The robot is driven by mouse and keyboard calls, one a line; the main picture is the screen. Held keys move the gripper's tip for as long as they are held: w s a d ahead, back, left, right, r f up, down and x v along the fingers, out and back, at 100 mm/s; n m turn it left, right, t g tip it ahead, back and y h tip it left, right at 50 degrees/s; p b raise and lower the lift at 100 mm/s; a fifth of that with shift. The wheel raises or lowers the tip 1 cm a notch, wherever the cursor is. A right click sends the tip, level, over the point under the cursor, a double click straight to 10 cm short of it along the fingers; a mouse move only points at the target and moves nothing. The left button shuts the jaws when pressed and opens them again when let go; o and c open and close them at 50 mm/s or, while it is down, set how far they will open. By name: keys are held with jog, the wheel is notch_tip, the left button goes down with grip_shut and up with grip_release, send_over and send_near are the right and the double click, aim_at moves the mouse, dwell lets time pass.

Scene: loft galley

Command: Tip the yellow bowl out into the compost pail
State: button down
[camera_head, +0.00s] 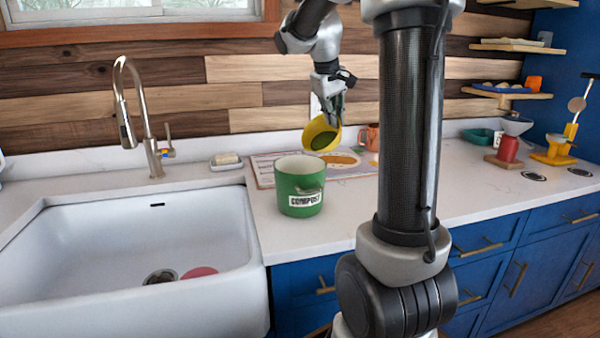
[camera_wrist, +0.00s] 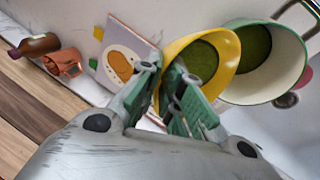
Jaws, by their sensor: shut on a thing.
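The green compost pail (camera_head: 300,184) stands upright on the counter, lower left of the bowl, with a white COMPOST label. In the wrist view the pail (camera_wrist: 292,75) is just right of the bowl, with green inside; whether this is contents is unclear.
A printed board (camera_head: 262,172) lies behind the pail, with a copper mug (camera_head: 371,138) nearby. A brown bottle (camera_wrist: 36,46) shows in the wrist view.

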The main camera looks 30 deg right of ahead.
jog(key=shift+a+r+h+p, duration=0.5)
jog(key=shift+a+h+p, duration=0.1)
jog(key=shift+h, duration=0.1)
jog(key=shift+s+a+f+h+p, duration=0.15)
jog(key=shift+a+f+h+p, duration=0.15)
jog(key=shift+a+h+p, duration=0.45)
dwell(0.5)
jog(key=shift+s+a+r+t+h+p, duration=0.15)
jog(key=shift+a+t+h+p, duration=0.15)
jog(key=shift+a+h+p, duration=0.35)
jog(key=shift+a+r, duration=0.15)
dwell(0.6)
jog(key=shift+s+a+r+t+h, duration=0.1)
jog(key=shift+a+t+h, duration=0.05)
jog(key=shift+a+h, duration=0.55)
jog(key=shift+s+a+r+t+h, duration=0.15)
jog(key=shift+a+h, duration=0.25)
jog(key=shift+a, duration=0.45)
jog(key=shift+s+a+n+h, duration=0.1)
jog(key=shift+a+n+h, duration=0.2)
jog(key=shift+a+h, duration=0.8)
dwell(0.4)
